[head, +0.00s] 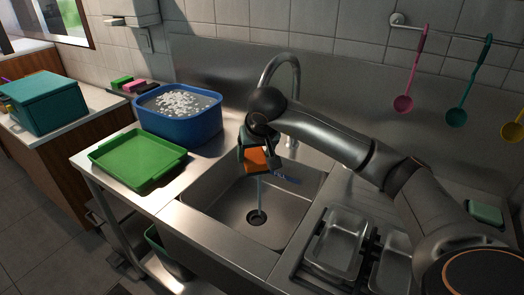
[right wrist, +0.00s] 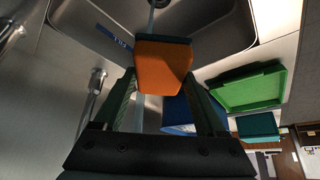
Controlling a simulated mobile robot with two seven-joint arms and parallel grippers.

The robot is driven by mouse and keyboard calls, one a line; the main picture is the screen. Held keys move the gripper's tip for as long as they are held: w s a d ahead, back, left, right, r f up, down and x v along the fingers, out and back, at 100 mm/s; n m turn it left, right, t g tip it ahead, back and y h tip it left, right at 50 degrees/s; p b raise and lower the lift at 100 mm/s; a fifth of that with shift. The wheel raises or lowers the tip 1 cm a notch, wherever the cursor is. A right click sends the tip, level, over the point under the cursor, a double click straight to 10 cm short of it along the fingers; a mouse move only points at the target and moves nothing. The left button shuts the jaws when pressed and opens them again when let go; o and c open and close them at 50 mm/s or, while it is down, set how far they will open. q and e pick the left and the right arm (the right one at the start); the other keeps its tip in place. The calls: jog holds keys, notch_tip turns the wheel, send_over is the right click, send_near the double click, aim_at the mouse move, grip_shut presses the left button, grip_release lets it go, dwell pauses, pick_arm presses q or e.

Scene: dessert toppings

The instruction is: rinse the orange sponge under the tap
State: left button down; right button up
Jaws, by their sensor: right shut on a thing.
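The orange sponge (head: 257,161) is held above the sink basin (head: 225,205), and its dark teal side shows in the right wrist view (right wrist: 163,66). My right gripper (head: 257,152) is shut on it, with one finger on each side. The curved metal tap (head: 281,60) arches behind my right gripper; its spout end is hidden by my arm. A thin water stream (head: 257,193) shows below the sponge, running toward the drain (head: 256,217). My left gripper is in neither view.
A blue tub (head: 178,125) of white pieces and a green tray (head: 137,158) stand left of the sink. Metal pans (head: 338,243) sit to the right. A blue strip (head: 286,178) shows in the basin. Ladles (head: 403,103) hang on the wall. A teal box (head: 45,103) stands far left.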

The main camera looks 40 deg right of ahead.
aim_at(246, 164)
jog(key=shift+s+a, duration=0.3)
jog(key=shift+a, duration=0.35)
jog(key=shift+s+a, duration=0.25)
jog(key=shift+a, duration=0.35)
jog(key=shift+s+a, duration=0.3)
jog(key=shift+a, duration=0.35)
jog(key=s+a+r+p, duration=0.2)
jog(key=a+r+p, duration=0.1)
jog(key=a+r, duration=0.1)
jog(key=shift+a+p, duration=0.3)
jog(key=shift+p, duration=0.05)
dwell(0.4)
